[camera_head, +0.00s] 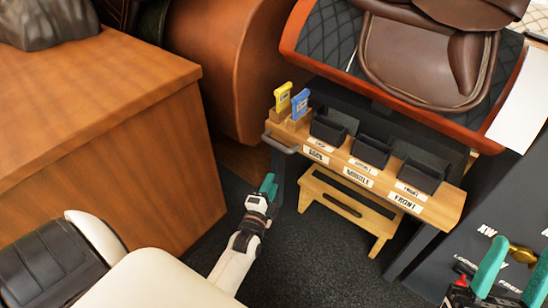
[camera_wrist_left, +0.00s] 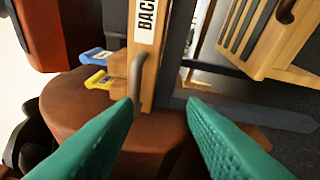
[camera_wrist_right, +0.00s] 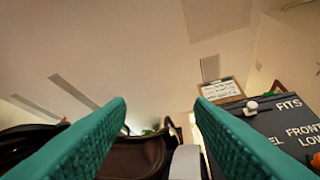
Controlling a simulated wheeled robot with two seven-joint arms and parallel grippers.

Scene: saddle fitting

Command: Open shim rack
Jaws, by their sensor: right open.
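The wooden shim rack (camera_head: 350,178) stands at centre right in the head view, with black bins and labels reading BACK, MIDDLE and FRONT. A grey bar handle (camera_head: 283,146) sits on its left end; it also shows in the left wrist view (camera_wrist_left: 137,75). My left gripper (camera_head: 268,185) is below and left of that handle, apart from it. Its teal fingers are open and empty in the left wrist view (camera_wrist_left: 160,102), with the handle ahead of the left finger. My right gripper (camera_head: 514,275) is open and empty at the lower right, facing upward.
Yellow (camera_head: 283,98) and blue (camera_head: 301,103) tools stand at the rack's left end. A light wooden piece with a dark slot (camera_head: 342,208) is below the rack. A wooden cabinet (camera_head: 150,170) is left of my left arm. A lettered dark board (camera_head: 470,225) is at right.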

